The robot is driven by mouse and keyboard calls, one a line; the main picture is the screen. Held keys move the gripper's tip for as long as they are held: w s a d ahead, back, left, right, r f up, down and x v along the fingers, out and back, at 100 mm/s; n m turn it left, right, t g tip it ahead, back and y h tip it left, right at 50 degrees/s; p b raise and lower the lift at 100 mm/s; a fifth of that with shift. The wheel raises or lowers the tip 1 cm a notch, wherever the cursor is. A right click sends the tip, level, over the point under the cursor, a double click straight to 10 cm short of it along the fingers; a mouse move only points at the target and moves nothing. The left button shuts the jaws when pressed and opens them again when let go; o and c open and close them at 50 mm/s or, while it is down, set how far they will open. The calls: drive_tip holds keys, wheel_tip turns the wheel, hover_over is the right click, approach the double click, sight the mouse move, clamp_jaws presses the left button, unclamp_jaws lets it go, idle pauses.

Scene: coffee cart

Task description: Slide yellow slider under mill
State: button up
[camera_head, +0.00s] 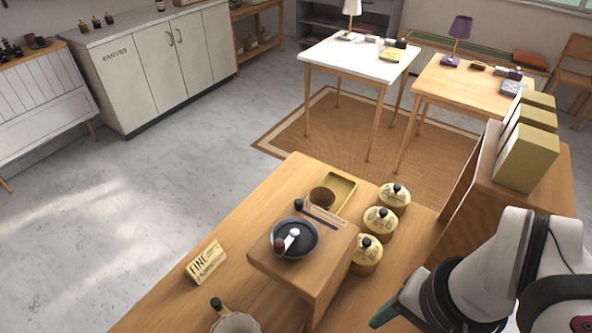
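The mill (325,254) looks like a raised wooden block on the wooden counter, with a dark round bowl (296,238) and a dark-knobbed lever (315,214) on top. Two yellow things could be the slider. One is a yellow block marked FINE (207,263), lying on the counter left of the mill and apart from it. The other is a shallow yellow tray (346,189) behind the mill, partly hidden by a brown round thing. My gripper (388,312) is only partly seen at the lower right, right of the mill; its fingertips are not clear.
Several yellow jars with dark knobs (366,252) stand close along the mill's right side. A pale jug-like vessel (236,322) is at the bottom edge. Upright yellow boxes (527,158) stand on a higher wooden shelf at right. The counter's left front is mostly clear.

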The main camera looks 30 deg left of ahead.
drive_tip(key=w+a+r+n, duration=0.2)
drive_tip(key=a+r+n, duration=0.15)
drive_tip(key=a, duration=0.55)
drive_tip(key=n+h, duration=0.2)
drive_tip(key=n, duration=1.1)
hover_over(215, 301)
wheel_tip(215, 301, down, 12)
wheel_tip(215, 301, down, 16)
drive_tip(key=shift+r, duration=0.2)
drive_tip(key=shift+c, duration=0.3)
clamp_jaws()
